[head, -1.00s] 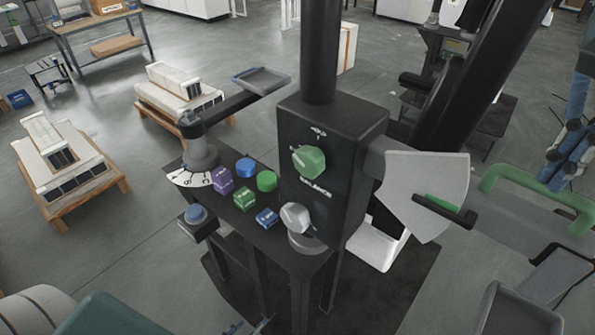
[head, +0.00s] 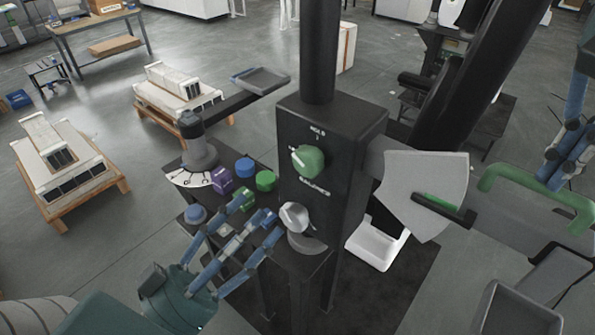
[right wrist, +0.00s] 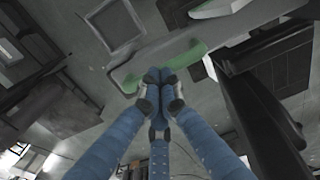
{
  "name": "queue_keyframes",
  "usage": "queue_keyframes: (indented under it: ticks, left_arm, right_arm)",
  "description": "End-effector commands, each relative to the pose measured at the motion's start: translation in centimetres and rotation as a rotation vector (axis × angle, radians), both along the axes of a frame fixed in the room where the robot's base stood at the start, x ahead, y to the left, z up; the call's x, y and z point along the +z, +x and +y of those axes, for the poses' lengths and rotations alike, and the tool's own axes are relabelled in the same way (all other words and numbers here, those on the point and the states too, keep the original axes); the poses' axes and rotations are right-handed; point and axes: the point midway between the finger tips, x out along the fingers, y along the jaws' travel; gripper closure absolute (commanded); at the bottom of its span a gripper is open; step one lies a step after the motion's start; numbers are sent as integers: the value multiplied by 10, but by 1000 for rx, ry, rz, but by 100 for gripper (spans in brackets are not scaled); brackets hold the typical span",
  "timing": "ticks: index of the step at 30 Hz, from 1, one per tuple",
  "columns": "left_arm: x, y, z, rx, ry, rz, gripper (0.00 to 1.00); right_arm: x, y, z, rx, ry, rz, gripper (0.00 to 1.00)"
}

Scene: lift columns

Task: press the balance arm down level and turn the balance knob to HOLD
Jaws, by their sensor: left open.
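The green balance knob (head: 310,161) is on the front of the black box, with HOLD marked above it and a white mark at its left. The grey balance arm (head: 505,215) extends right from the box and carries a green handle (head: 530,178), also in the right wrist view (right wrist: 185,60). A grey sector plate (head: 425,180) stands by the arm. My left gripper (head: 258,214) is open and empty over the lower panel, left of a grey knob. My right gripper (right wrist: 158,80) has its fingertips together over the handle; contact is unclear.
The panel bears a grey knob (head: 294,217), a purple button (head: 221,180), a blue button (head: 244,168) and a green button (head: 266,181). A lever with a tray end (head: 262,79) reaches up at the back left. Loaded pallets (head: 70,150) stand on the floor.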

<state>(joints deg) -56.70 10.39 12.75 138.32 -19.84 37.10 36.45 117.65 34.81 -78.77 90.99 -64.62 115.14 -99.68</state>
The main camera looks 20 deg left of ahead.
Motion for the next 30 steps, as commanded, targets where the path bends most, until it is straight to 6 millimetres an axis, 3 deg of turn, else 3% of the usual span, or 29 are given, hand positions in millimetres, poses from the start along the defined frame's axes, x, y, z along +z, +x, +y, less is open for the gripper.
queue_keyframes:
  ticks: [15, 21, 30]
  left_arm:
    - [36, 79, -32, 1, 1, -3, 40]
    - [40, 91, -36, 1, 0, 0, 40]
    - [41, 94, -37, 3, 0, 2, 40]
  right_arm:
    - [-1, 0, 0, 1, -1, 2, 100]
    - [-1, 0, 0, 1, -1, 2, 100]
    - [-1, 0, 0, 1, 0, 2, 100]
